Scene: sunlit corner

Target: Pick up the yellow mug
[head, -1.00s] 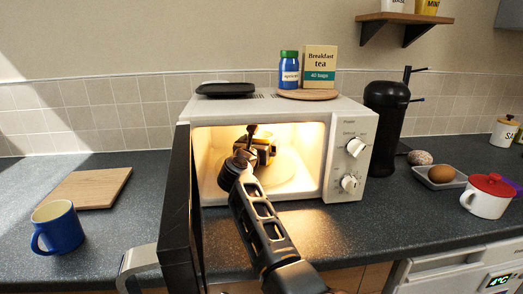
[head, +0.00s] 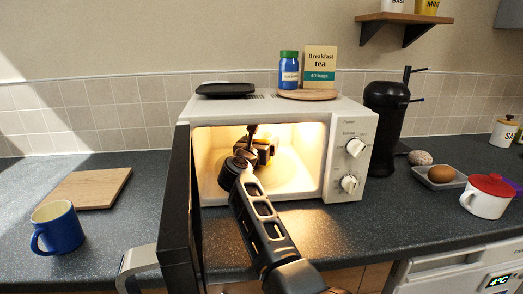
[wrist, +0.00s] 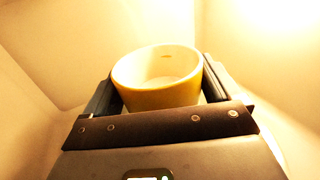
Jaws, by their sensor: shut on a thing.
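The yellow mug (wrist: 157,98) shows in the wrist view, upright, with its open rim towards the top and a pale inside. My gripper (wrist: 158,88) is shut on it, one dark finger against each side. In the head view my gripper (head: 258,150) is inside the lit cavity of the open microwave (head: 347,116). The mug is largely hidden there behind the gripper and wrist. I cannot tell how far its base is from the microwave floor.
The open microwave door (head: 178,215) stands close on the left of my arm. The cavity walls and roof surround the gripper. A blue mug (head: 58,228) and a wooden board (head: 87,188) are on the left counter. A red-lidded white pot (head: 487,196) is at the right.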

